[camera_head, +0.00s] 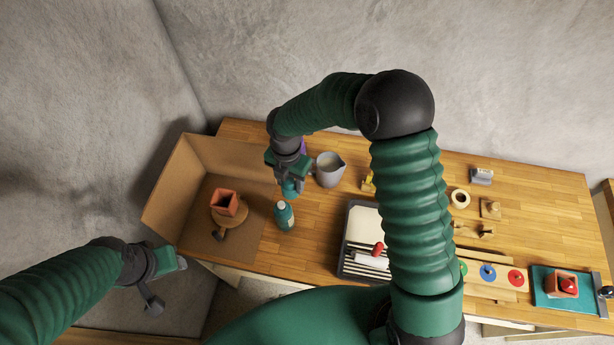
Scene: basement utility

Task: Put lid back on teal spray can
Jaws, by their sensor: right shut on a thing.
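The teal spray can (285,217) stands upright on the wooden workbench, with a pale top showing. My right gripper (291,187) is just behind and above the can in the picture. It is shut on a small teal piece that looks like the lid (291,189), mostly hidden by the fingers. The lid appears apart from the can. My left gripper (169,283) is at the lower left, off the front of the bench, with its fingers spread and nothing between them.
A cardboard box (166,189) with an orange block (225,202) stands left of the can. A grey pitcher (329,170) is close on the right of my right gripper. A paint tray (346,262) lies to the right. Bare wood surrounds the can's front.

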